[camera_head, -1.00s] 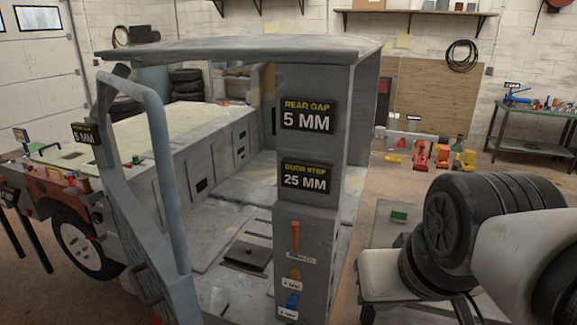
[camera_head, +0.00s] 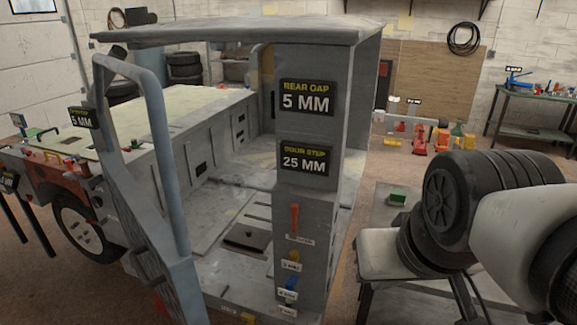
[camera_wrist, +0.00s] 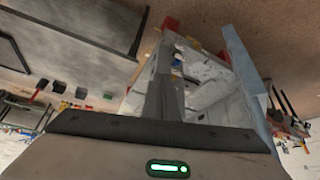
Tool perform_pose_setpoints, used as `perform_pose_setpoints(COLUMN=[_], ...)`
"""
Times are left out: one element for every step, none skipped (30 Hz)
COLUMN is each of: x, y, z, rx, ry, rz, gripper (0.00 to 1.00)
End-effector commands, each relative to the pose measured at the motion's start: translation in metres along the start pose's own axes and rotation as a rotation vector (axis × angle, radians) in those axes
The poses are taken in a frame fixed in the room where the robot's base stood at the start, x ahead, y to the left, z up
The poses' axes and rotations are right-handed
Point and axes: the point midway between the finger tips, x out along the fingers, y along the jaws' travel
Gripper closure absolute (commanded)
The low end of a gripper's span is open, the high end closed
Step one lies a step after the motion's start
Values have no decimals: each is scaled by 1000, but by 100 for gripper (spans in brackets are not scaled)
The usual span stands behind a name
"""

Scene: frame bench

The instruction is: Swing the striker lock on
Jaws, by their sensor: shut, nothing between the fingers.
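An orange-red lever (camera_head: 294,217) hangs upright on the front face of the grey cab post (camera_head: 306,204), above a small label I cannot read clearly. It may be the striker lock. Below it are a yellow knob (camera_head: 293,255) and a blue knob (camera_head: 290,283), each with a white tag.
A blue-grey door frame (camera_head: 160,150) stands open at the left of the cab. A roof (camera_head: 235,36) overhangs the post. My arm fills the right side. A bench with a green block (camera_head: 397,195) stands right of the cab.

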Motion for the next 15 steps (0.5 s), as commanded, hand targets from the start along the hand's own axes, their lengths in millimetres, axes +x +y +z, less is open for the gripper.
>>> perform_pose_setpoints(x=[0,0,0,0,0,0,0,1,3,5,9,15,21,28,38], y=[0,0,0,0,0,0,0,-1,-5,-9,-15,-26,-37,-49,-68], z=[0,0,0,0,0,0,0,-1,-5,-10,-17,-30,-42,-56,-76], rx=[0,0,0,0,0,0,0,-1,-3,-5,-7,-9,-8,-5,2], ry=[0,0,0,0,0,0,1,2,9,18,30,54,76,104,144], rz=[0,0,0,0,0,0,-1,-4,-14,-27,-45,-77,-106,-138,-183], gripper=[100,100,100,100,100,98,93,88,81,76,71,65,63,63,63])
